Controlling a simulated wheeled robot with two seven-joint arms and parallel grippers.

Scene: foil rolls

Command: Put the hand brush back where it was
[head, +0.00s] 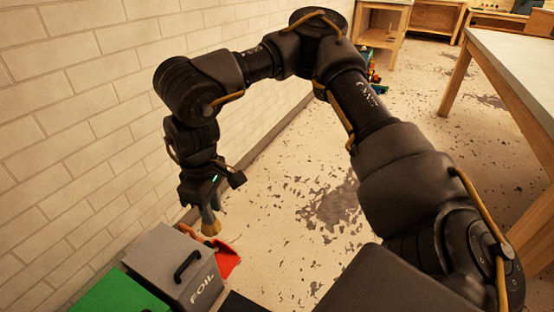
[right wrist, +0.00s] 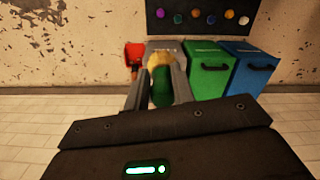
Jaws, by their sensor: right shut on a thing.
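My right gripper (head: 207,192) points down, shut on the hand brush (head: 211,226), whose pale bristles hang below the fingers. In the right wrist view the brush (right wrist: 161,92) shows green with a yellowish bristle end between my two fingers (right wrist: 160,75). The brush is in the air, close to the red dustpan (head: 228,262) beside the grey bin; I cannot tell the exact gap. The dustpan also shows in the right wrist view (right wrist: 132,53), left of the brush. My left gripper is not in view.
The grey bin marked FOIL (head: 150,248) stands by the brick wall. A green bin (head: 115,296) stands next to it, and a blue bin (right wrist: 252,75) shows beyond. A dark board with coloured knobs (right wrist: 200,32) is behind. A table (head: 515,60) is at right. Open floor lies between.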

